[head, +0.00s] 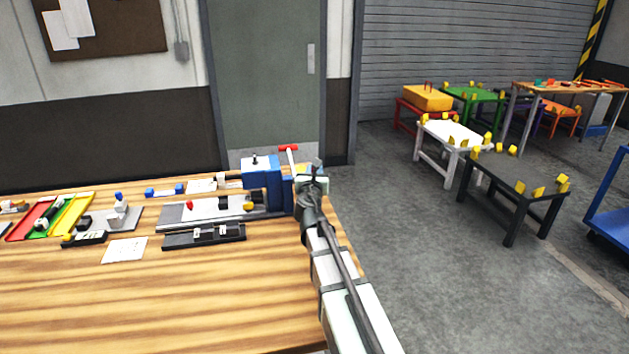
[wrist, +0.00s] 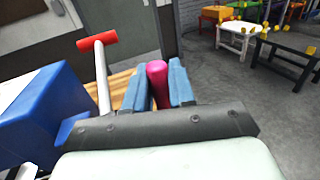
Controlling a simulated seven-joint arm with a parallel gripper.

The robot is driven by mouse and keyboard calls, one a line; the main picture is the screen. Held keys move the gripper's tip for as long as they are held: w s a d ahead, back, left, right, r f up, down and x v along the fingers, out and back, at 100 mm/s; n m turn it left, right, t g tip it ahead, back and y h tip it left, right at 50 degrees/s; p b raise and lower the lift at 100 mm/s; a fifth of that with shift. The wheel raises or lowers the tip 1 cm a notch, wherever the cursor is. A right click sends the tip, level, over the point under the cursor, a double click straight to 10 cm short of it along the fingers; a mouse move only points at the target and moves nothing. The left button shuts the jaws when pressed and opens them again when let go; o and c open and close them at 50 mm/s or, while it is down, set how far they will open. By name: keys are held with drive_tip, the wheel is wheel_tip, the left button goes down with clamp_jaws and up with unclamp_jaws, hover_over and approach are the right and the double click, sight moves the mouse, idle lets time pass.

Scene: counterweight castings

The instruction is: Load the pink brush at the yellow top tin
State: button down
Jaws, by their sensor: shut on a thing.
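The pink brush (wrist: 157,78) shows in the wrist view as a rounded pink end between the two blue fingers of my gripper (wrist: 162,88). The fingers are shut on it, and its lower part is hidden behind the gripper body. In the head view my gripper (head: 316,165) is at the right end of the wooden bench, beside the blue vise; the brush cannot be made out there. I cannot pick out a tin with a yellow top in either view.
The blue vise (head: 263,190) with its red-ended lever (head: 288,148) stands close left of my gripper. Trays, gauges and papers lie on the bench (head: 200,300), whose front is clear. Several small tables, including a black one (head: 515,185), stand on open floor at right.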

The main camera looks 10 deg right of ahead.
wheel_tip(320, 180, up, 6)
drive_tip(key=shift+r, duration=0.15)
drive_tip(key=shift+d+r+g, duration=0.2)
drive_tip(key=shift+d+g, duration=0.15)
drive_tip(key=shift+g, duration=0.15)
drive_tip(key=w+d+r+m+g, duration=0.1)
drive_tip(key=w+d+r, duration=0.1)
drive_tip(key=w, duration=0.8)
drive_tip(key=w+d+r+m+g, duration=0.1)
drive_tip(key=w+d+r+g, duration=0.1)
drive_tip(key=w, duration=0.7)
drive_tip(key=w+a+f+g+y, duration=0.2)
drive_tip(key=w+f, duration=0.3)
drive_tip(key=w, duration=0.3)
drive_tip(key=shift+w+a+f+n, duration=0.3)
drive_tip(key=shift+w+f+n, duration=0.05)
drive_tip(key=shift+f+n, duration=0.05)
drive_tip(key=shift+f+y, duration=0.15)
drive_tip(key=shift+y, duration=0.25)
drive_tip(key=shift+f, duration=2.85)
